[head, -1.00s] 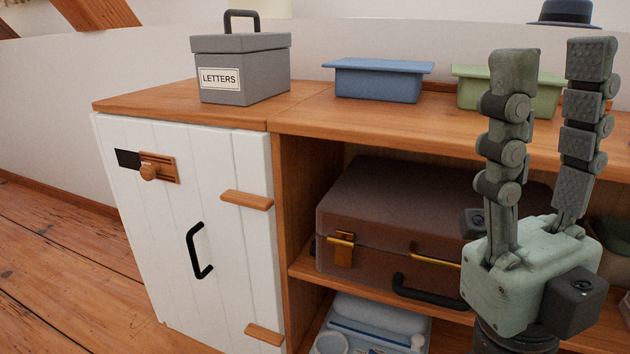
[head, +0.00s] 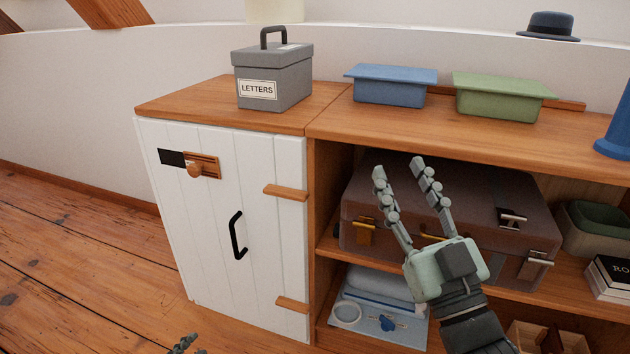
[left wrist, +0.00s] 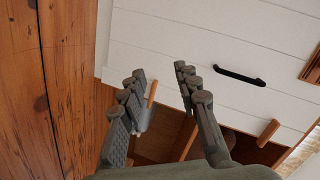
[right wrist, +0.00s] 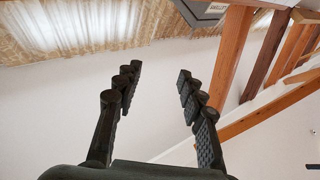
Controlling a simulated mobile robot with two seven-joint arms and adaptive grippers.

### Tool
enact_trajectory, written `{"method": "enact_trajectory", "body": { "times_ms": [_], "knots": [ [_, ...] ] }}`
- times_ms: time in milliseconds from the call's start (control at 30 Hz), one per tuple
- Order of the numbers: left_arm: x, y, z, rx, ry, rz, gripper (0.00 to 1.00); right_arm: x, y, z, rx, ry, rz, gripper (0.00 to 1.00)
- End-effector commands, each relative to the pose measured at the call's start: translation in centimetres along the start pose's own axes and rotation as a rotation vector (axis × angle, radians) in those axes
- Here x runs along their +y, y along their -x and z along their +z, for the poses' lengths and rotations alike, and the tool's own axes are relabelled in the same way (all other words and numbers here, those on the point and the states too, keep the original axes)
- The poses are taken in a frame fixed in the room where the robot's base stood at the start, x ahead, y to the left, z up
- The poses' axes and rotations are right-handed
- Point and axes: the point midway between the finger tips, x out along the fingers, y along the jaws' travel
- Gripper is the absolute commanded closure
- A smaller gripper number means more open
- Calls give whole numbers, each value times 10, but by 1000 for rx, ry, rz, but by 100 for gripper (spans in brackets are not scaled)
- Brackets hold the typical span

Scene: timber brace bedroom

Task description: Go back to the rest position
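My right gripper (head: 398,172) is raised in front of the shelf unit in the head view. Its two fingers stand apart with nothing between them; the right wrist view (right wrist: 155,75) also shows them apart and empty, with wall and roof beams beyond. My left gripper (head: 183,344) shows only as a fingertip at the bottom edge of the head view. In the left wrist view its fingers (left wrist: 158,75) are apart and empty, in front of the white cabinet door (left wrist: 215,45).
The white door (head: 215,230) is shut. A grey LETTERS box (head: 272,80), a blue bin (head: 392,88) and a green bin (head: 500,98) stand on the wooden top (head: 335,105). A brown suitcase (head: 480,205) lies on the shelf behind my right gripper. The floor at left (head: 80,240) is clear.

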Motion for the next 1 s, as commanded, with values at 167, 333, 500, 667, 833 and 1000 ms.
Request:
{"method": "enact_trajectory", "body": {
  "times_ms": [167, 333, 500, 667, 833, 1000],
  "knots": [
    [-36, 46, -13, -320, 341, 108, 68, 26, 44, 110, -594, 7, 43, 60],
    [-42, 109, -30, -612, 645, 221, 68, 44, 153, 179, -1120, 3, 83, 60],
    [-44, 174, -58, -851, 871, 324, 68, 54, 268, 193, -1542, -8, 117, 60],
    [-44, 213, -77, -985, 981, 385, 68, 56, 334, 185, -1769, -17, 136, 60],
    [-42, 226, -82, -1029, 1012, 404, 68, 57, 355, 181, -1839, -20, 142, 60],
    [-42, 226, -82, -1029, 1012, 404, 68, 57, 355, 181, -1839, -20, 142, 60]
  ]
}}
